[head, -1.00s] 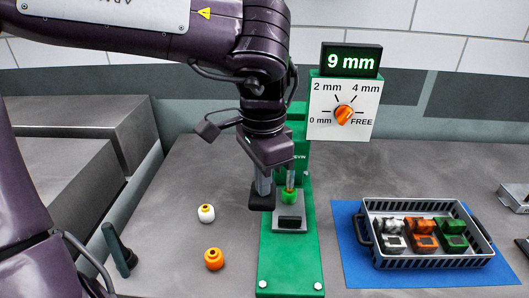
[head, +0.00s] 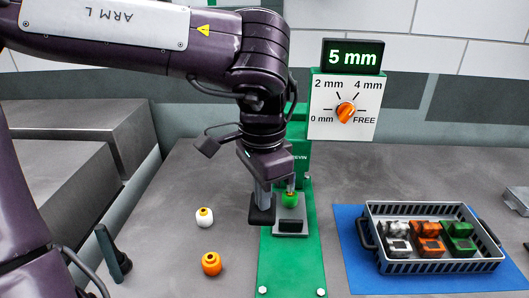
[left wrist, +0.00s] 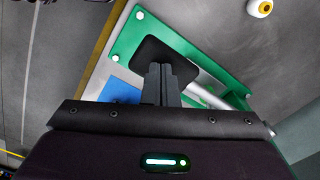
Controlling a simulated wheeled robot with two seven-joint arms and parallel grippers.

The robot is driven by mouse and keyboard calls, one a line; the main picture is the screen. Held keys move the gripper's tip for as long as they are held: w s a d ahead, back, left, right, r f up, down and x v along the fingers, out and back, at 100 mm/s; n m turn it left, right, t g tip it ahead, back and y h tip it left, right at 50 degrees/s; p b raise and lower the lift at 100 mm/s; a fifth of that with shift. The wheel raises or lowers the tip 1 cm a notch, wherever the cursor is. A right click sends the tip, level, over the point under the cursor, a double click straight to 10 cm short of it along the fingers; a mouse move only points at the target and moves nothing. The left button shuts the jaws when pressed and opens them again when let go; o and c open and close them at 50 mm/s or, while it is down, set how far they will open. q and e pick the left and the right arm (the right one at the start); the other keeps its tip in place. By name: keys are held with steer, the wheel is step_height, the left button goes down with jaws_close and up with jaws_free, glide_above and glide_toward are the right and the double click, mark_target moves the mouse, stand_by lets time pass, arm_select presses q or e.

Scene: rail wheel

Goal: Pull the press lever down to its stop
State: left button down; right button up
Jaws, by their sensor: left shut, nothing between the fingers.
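The green press (head: 300,150) stands at the middle back on a long green base plate (head: 290,265). Its display (head: 352,57) reads 5 mm. My left gripper (head: 263,208) is shut, pointing down at the left of the press; its paired grey fingers show in the left wrist view (left wrist: 160,85). A black block (left wrist: 165,58) sits at the fingertips there; I cannot tell whether it is the lever's grip. The rest of the lever is hidden behind my left arm. A green knob-shaped piece (head: 289,200) sits on the grey holder (head: 291,216) under the press.
An orange dial (head: 345,112) is on the white panel. White (head: 204,217) and orange (head: 211,263) knob-shaped pieces lie left of the base plate. A grey basket (head: 440,266) with several coloured parts stands on a blue mat (head: 352,270) at right.

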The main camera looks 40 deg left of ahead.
mark_target(262, 213)
arm_select(q)
steer(key=shift+s+f, duration=0.1)
steer(key=shift+f, duration=0.5)
steer(key=shift+f+b, duration=1.35)
steer(key=shift+b, duration=0.2)
steer(key=shift+a+f+b, duration=0.1)
steer(key=shift+f+b, duration=0.3)
steer(key=shift+f, duration=0.05)
steer(key=shift+w+f+b, duration=0.25)
steer(key=shift+f+b, duration=0.55)
steer(key=shift+f, duration=0.2)
